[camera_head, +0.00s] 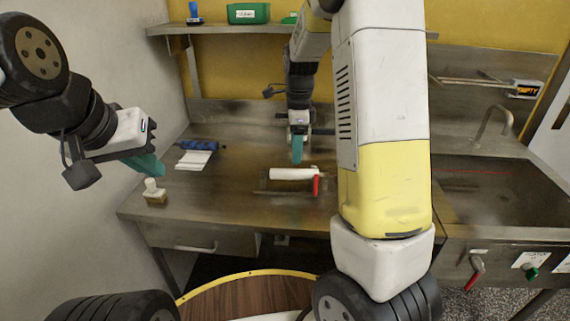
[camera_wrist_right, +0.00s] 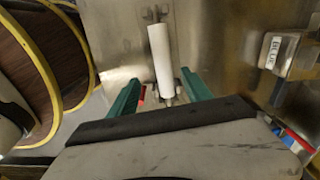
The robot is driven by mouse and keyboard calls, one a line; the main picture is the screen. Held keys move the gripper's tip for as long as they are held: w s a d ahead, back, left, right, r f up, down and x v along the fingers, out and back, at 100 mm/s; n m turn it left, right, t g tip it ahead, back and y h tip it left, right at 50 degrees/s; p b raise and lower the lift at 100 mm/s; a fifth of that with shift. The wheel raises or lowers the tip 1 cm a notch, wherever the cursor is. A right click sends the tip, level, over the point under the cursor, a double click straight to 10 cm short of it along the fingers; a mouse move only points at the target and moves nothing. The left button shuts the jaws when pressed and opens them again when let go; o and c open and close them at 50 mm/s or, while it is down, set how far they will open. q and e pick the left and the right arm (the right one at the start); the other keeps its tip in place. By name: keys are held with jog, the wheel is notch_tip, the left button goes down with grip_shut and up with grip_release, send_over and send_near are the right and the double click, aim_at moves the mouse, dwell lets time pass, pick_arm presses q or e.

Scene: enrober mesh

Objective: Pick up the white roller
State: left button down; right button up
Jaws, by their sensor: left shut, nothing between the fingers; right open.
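The white roller (camera_head: 293,174) lies on the metal bench with a red handle (camera_head: 316,186) at its right end. In the right wrist view the white roller (camera_wrist_right: 160,53) lies ahead of the fingers, its near end between their tips. My right gripper (camera_head: 297,150) hangs over the bench just behind the roller in the head view, with teal fingers. In its wrist view my right gripper (camera_wrist_right: 158,85) is open, fingers on either side, not touching the roller as far as I can see. My left gripper (camera_head: 150,165) is shut and empty, above the bench's left end.
A wooden-handled brush (camera_head: 154,193) stands at the bench's left edge. A blue roll (camera_head: 197,145) and white sheet (camera_head: 194,160) lie behind it. A sink with a faucet (camera_head: 492,122) is at the right. A shelf holds a green box (camera_head: 248,13).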

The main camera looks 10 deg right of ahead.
aim_at(294, 170)
jog(key=shift+m, duration=0.4)
jog(key=f, duration=0.9)
jog(key=shift+w, duration=0.4)
jog(key=shift+r, duration=0.1)
grip_shut()
